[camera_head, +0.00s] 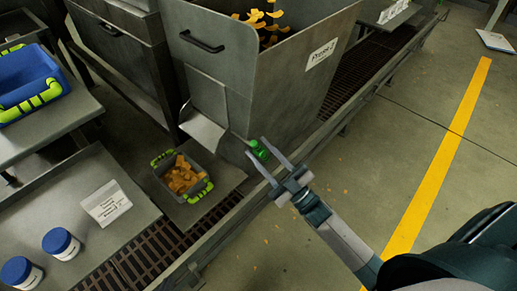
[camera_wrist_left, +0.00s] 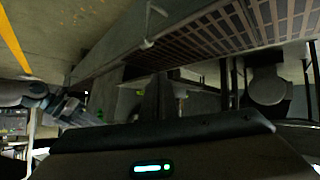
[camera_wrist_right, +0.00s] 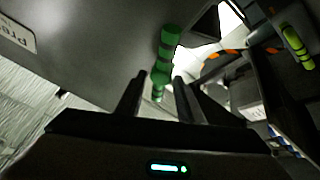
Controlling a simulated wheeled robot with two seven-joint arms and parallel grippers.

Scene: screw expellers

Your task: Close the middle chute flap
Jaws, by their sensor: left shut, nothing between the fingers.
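The middle press hopper (camera_head: 225,55), grey with a white label, stands at the top centre of the head view. Its chute flap (camera_head: 203,135) slopes out above a grey crate of orange pieces (camera_head: 182,178). A green handle (camera_head: 258,150) sits at the hopper's lower right side; it also shows in the right wrist view (camera_wrist_right: 168,48). My right gripper (camera_head: 257,148) is open, with its fingertips close around the green handle; contact cannot be told. My left gripper (camera_wrist_left: 160,90) is shut and empty in the dark left wrist view and is outside the head view.
A blue crate (camera_head: 28,82) with lime handles stands on a bench at left. Two blue-lidded jars (camera_head: 60,243) and a white label card (camera_head: 106,203) are on a bench at lower left. Neighbouring hoppers flank the middle one.

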